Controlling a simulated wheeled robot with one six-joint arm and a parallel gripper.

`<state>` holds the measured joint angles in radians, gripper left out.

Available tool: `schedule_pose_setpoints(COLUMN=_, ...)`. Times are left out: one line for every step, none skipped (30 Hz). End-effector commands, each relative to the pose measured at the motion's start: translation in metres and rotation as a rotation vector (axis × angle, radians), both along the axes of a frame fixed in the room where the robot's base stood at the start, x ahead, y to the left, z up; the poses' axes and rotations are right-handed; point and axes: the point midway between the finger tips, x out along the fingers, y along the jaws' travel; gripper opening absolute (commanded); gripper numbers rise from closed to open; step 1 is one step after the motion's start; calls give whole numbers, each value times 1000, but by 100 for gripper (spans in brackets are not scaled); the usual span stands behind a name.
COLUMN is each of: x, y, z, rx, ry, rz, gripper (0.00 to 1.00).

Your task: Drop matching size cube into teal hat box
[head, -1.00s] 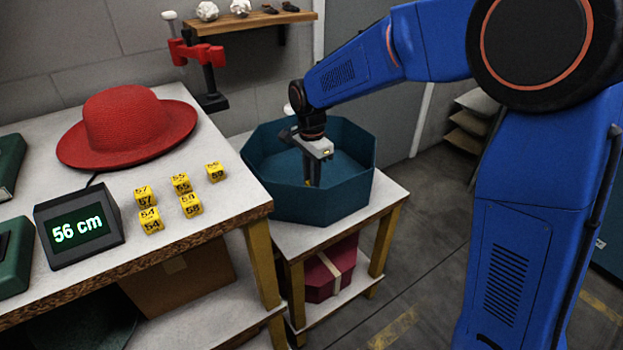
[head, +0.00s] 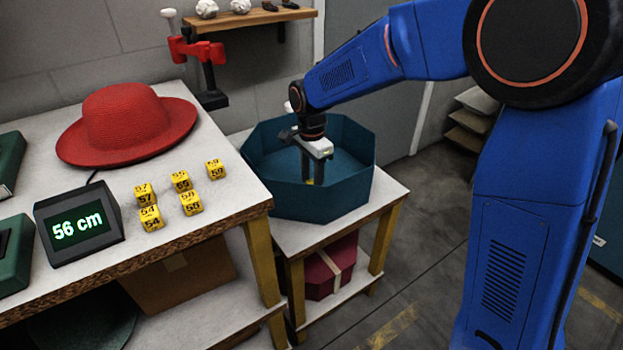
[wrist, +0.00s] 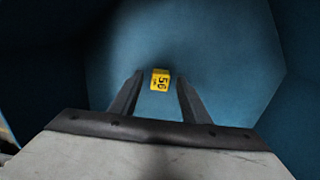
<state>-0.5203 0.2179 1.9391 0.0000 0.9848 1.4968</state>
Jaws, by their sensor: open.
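The teal hat box (head: 280,195), open and eight-sided, stands on a low side table. My gripper (head: 312,178) points down inside it. In the wrist view my gripper (wrist: 160,85) is open, with its fingers spread either side of a yellow cube (wrist: 160,80) marked 56. Gaps show between the cube and both fingers. The cube appears to be on or close to the box's teal floor; its exact height is hard to tell. The display (head: 78,228) on the workbench reads "56 cm".
Several other yellow numbered cubes (head: 181,181) sit on the workbench (head: 225,225) beside a red hat (head: 120,125). The box walls surround my gripper. A red-purple box (head: 320,275) is on the shelf below. A wall shelf (head: 250,20) and red clamp-like device (head: 195,48) are behind.

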Motion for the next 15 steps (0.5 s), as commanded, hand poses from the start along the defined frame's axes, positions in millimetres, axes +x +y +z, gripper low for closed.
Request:
schedule_pose_setpoints(x=0, y=0, z=1, rx=0, ry=0, rz=0, gripper=43)
schedule_pose_setpoints(x=0, y=0, z=2, rx=1, ry=-1, rz=0, gripper=43)
schedule_pose_setpoints(x=0, y=0, z=4, rx=1, ry=-1, rz=0, gripper=43)
schedule_pose_setpoints(x=0, y=0, z=6, rx=1, ry=-2, rz=0, gripper=43)
schedule_pose_setpoints(x=1, y=0, z=9, rx=2, ry=-2, rz=0, gripper=43)
schedule_pose_setpoints(x=1, y=0, z=14, rx=2, ry=-3, rz=0, gripper=43)
schedule_pose_setpoints(x=1, y=0, z=18, rx=2, ry=-3, rz=0, gripper=43)
schedule_pose_setpoints(x=1, y=0, z=23, rx=2, ry=-3, rz=0, gripper=43)
schedule_pose_setpoints(x=1, y=0, z=30, rx=2, ry=-3, rz=0, gripper=43)
schedule_pose_setpoints(x=1, y=0, z=35, rx=2, ry=-3, rz=0, gripper=43)
schedule_pose_setpoints(x=1, y=1, z=41, rx=2, ry=-3, rz=0, gripper=43)
schedule_pose_setpoints(x=1, y=1, z=50, rx=2, ry=-3, rz=0, gripper=43)
schedule_pose_setpoints(x=1, y=0, z=56, rx=2, ry=-3, rz=0, gripper=43)
schedule_pose_setpoints(x=1, y=0, z=62, rx=3, ry=-4, rz=0, gripper=43)
schedule_pose_setpoints(x=1, y=0, z=70, rx=2, ry=-3, rz=0, gripper=43)
